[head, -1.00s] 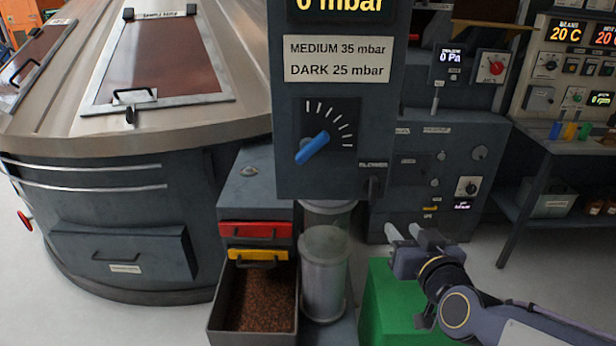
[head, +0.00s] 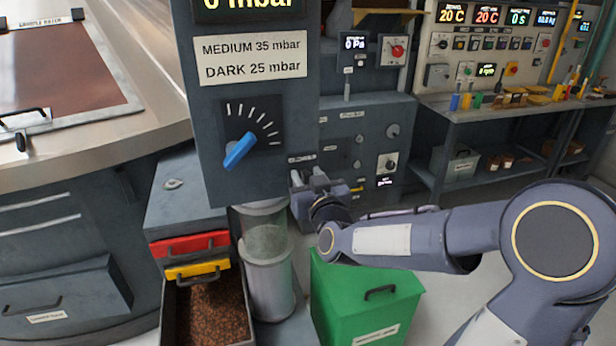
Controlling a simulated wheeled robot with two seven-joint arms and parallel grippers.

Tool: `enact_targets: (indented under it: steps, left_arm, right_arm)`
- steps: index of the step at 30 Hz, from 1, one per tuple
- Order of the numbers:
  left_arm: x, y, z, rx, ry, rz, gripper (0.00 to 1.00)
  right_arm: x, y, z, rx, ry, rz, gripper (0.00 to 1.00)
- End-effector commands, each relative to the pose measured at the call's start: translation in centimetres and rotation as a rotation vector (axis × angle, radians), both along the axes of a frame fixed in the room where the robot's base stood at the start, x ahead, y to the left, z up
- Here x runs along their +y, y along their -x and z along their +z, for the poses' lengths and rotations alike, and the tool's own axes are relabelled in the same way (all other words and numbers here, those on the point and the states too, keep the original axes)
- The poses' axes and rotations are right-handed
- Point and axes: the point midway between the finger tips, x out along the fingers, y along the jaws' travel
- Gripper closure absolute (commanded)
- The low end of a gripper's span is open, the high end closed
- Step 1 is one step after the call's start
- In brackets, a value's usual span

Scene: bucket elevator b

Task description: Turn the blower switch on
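The grey control panel (head: 205,130) hangs in the middle, with a blue knob (head: 240,150) on a dial and a display reading 0 mbar (head: 250,5). The small blower label (head: 301,158) is at its lower right corner. The blower switch below that label is mostly or wholly hidden by my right gripper (head: 307,178). My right gripper is at the switch's place, with its two fingers apart; I cannot tell whether it touches the switch. My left gripper is not in view.
A green bin (head: 350,300) stands under my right forearm. A grey cabinet (head: 375,125) stands behind my gripper, and a bench (head: 480,112) is at the right.

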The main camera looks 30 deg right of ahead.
Motion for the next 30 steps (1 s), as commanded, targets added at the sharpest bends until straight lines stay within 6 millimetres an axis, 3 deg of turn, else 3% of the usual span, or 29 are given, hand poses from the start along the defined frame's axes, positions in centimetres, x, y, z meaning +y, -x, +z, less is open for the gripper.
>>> enact_targets:
  steps: [5,14,23,30]
  left_arm:
    - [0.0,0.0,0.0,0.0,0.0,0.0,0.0]
    - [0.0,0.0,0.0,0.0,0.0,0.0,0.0]
    - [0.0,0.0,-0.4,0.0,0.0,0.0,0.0]
    - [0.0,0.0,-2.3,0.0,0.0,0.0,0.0]
  right_arm:
    - [0.0,0.0,0.0,0.0,0.0,0.0,0.64]
    - [0.0,0.0,0.0,0.0,0.0,0.0,1.0]
    - [-0.1,0.0,-0.1,-0.006,-0.019,0.0,1.0]
    - [-0.4,0.1,-0.4,-0.034,-0.123,0.0,1.0]
